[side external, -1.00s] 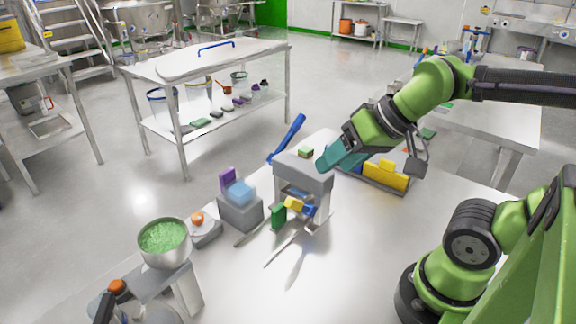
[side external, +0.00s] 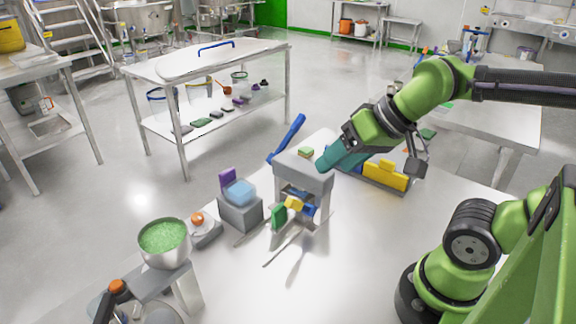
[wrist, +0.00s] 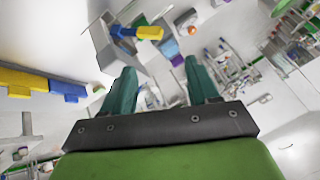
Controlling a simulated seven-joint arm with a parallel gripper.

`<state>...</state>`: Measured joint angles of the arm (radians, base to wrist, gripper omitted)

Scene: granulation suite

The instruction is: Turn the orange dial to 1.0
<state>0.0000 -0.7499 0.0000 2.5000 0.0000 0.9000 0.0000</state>
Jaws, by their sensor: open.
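The orange dial (side external: 197,218) is a small orange knob on a pale disc, set on a grey base on the bench at lower left in the side view.
The grey stand (side external: 302,172), carrying coloured pieces, and a grey block with a blue top (side external: 239,193) stand between gripper and dial. A steel bowl of green granules (side external: 163,238) is close left of the dial. The bench's front middle is clear.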

